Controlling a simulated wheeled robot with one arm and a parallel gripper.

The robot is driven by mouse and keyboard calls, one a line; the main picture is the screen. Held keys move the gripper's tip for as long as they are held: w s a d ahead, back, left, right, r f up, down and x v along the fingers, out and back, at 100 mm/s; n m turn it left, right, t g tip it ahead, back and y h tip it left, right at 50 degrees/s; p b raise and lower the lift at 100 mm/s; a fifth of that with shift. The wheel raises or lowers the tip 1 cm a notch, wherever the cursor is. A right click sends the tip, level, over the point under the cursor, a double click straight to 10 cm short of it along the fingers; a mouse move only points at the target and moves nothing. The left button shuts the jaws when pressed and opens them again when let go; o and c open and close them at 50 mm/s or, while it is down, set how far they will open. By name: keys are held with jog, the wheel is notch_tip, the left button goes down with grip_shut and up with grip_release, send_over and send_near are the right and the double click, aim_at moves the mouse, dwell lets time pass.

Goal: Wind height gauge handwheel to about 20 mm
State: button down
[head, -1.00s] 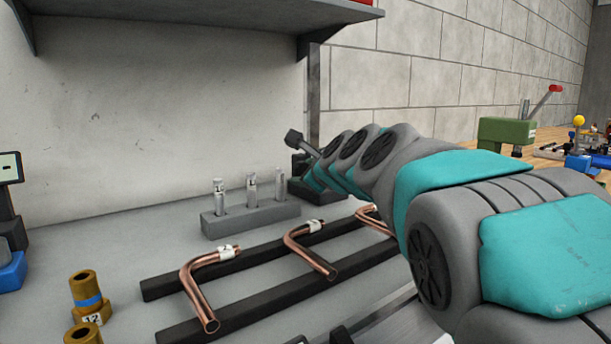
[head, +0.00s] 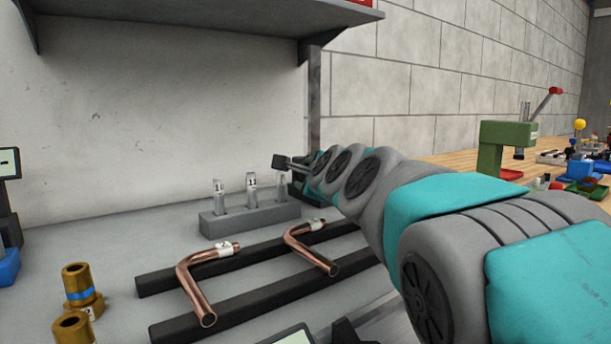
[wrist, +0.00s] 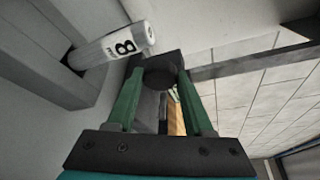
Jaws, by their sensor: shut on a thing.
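In the wrist view, my gripper (wrist: 161,74) has its two green fingers closed on either side of a dark round knob (wrist: 160,80), which looks like the height gauge handwheel. A dark block sits right behind the knob. No scale or height reading can be made out.
Bent copper tubes (head: 193,285) lie on dark rails. Brass fittings (head: 80,288) stand at the front left. A shelf (head: 190,18) hangs above.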

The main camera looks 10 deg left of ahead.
jog(key=shift+c, duration=1.5)
grip_release()
jog(key=shift+s, duration=0.1)
jog(key=shift+v, duration=3.85)
